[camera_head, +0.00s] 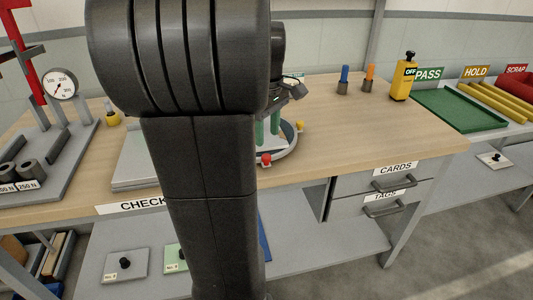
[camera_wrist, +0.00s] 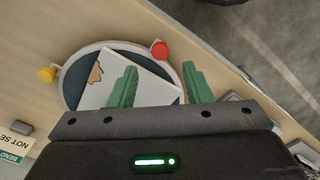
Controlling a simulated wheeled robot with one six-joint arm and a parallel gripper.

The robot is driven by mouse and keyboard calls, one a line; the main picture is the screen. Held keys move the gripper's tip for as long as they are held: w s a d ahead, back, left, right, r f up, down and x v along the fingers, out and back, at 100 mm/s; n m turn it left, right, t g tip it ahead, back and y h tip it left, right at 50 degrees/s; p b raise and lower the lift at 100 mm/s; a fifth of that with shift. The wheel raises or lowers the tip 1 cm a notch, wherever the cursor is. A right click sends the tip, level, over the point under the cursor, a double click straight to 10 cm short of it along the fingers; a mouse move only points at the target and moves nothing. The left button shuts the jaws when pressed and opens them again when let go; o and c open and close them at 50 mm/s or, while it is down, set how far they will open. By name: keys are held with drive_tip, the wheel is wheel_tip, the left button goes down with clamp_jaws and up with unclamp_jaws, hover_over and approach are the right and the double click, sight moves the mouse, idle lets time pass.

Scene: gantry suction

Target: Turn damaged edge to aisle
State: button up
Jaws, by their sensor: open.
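A round turntable with a grey rim (camera_head: 291,148) stands near the bench's front edge, partly hidden behind my arm. It also shows in the wrist view (camera_wrist: 66,80), with a dark top. A red knob (camera_wrist: 160,50) sits on its rim towards the bench edge and floor; a yellow knob (camera_wrist: 47,74) sits on the far left. A white square panel (camera_wrist: 140,85) lies on top, with a brown jagged damaged patch (camera_wrist: 96,73) on its left side. My gripper (camera_wrist: 160,68) is open, one green finger over the panel, the other near the right rim. Contact cannot be told.
A dial-gauge press (camera_head: 60,84) stands at the left. Blue (camera_head: 344,76) and orange (camera_head: 369,74) tools and a yellow switch box (camera_head: 402,82) stand behind. A green PASS tray (camera_head: 462,128) is at right. Drawers (camera_head: 380,186) hang below; bare bench lies right of the turntable.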

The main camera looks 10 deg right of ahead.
wheel_tip(320, 180, down, 7)
drive_tip(key=shift+r+b, duration=0.2)
drive_tip(key=shift+b, duration=0.3)
clamp_jaws()
